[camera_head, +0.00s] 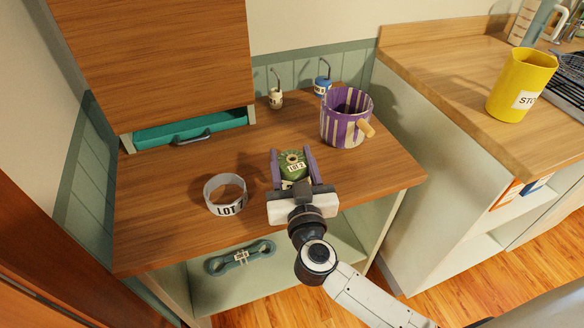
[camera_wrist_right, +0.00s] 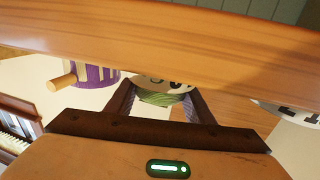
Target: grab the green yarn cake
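The green yarn cake (camera_head: 292,164) has a hole in its top and a white lot label on its side. It is at the middle of the wooden desk. My right gripper (camera_head: 293,160) has one finger on each side of it. In the right wrist view the yarn cake (camera_wrist_right: 160,98) shows between the two fingers (camera_wrist_right: 160,105), very close to both. I cannot tell whether the fingers press on it. Its lower part is partly hidden by the gripper in the head view. My left gripper is not in view.
A grey-white labelled ring (camera_head: 226,207) lies left of the gripper on the desk (camera_head: 160,215). A purple striped bucket (camera_head: 345,128) with a wooden handle stands behind right. A teal drawer (camera_head: 190,128) is at the back left. A yellow cup (camera_head: 521,85) stands on the right counter.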

